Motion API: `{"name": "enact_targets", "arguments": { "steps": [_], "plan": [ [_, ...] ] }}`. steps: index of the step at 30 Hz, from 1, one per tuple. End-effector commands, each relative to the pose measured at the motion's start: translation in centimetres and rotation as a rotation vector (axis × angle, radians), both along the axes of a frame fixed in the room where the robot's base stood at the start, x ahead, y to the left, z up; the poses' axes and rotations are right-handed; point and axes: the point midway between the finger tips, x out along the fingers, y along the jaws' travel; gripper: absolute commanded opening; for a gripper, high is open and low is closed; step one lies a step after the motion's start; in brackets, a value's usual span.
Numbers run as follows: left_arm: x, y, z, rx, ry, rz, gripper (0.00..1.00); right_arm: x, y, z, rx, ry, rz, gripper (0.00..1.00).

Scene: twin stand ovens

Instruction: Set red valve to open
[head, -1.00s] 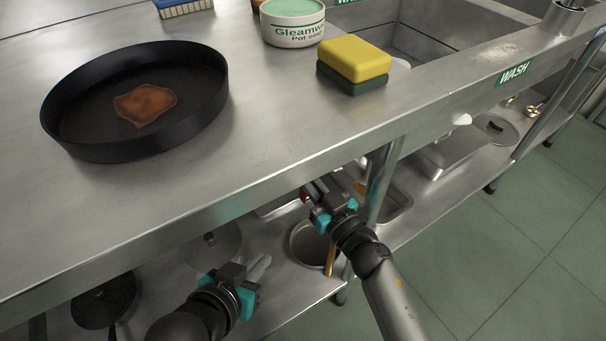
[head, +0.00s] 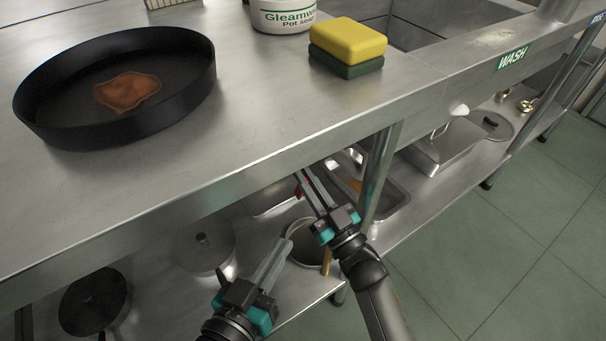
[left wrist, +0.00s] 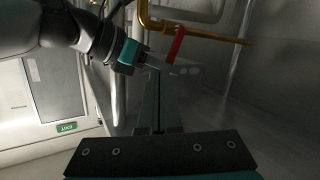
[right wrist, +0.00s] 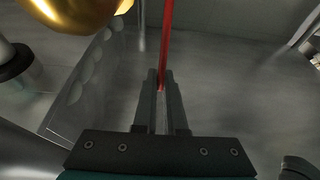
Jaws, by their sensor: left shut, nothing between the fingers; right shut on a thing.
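The red valve (left wrist: 175,46) shows as a flat red lever hanging from a brass pipe (left wrist: 205,33) in the left wrist view. In the right wrist view the red lever (right wrist: 166,40) runs down between the fingertips of my right gripper (right wrist: 161,82), which is shut on its end. In the head view my right gripper (head: 309,184) is below the counter edge, with a bit of red at its tips. My left gripper (head: 276,248) is shut and empty, lower and to the left. Its fingers (left wrist: 157,98) stand apart from the lever.
The steel counter (head: 240,110) overhangs both grippers, with a black pan (head: 60,100), a soap tub (head: 283,15) and a yellow-green sponge (head: 348,45) on it. A table leg (head: 378,175) stands just right of my right gripper. Pots and lids fill the lower shelf.

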Motion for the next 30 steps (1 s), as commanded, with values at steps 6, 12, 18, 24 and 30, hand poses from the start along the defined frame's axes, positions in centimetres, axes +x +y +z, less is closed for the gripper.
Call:
{"name": "enact_targets", "arguments": {
  "steps": [6, 12, 18, 24, 30],
  "plan": [
    [-0.4, -0.4, 0.4, -0.044, -0.063, 0.003, 0.0, -0.7, -0.6, -0.7, 0.064, -0.085, -0.002, 0.0],
    [-0.6, -0.5, 0.7, -0.063, -0.092, 0.005, 0.0, -1.3, -1.0, -1.0, 0.114, -0.154, -0.002, 0.0],
    [-0.7, -0.6, 0.9, -0.072, -0.107, 0.007, 0.0, -1.6, -1.3, -1.2, 0.143, -0.195, -0.002, 0.0],
    [-0.7, -0.6, 0.9, -0.075, -0.112, 0.008, 0.0, -1.7, -1.4, -1.3, 0.156, -0.213, -0.002, 0.0],
    [-0.7, -0.6, 1.0, -0.076, -0.112, 0.009, 0.0, -1.8, -1.4, -1.3, 0.157, -0.215, -0.002, 0.0]
  ]
}}
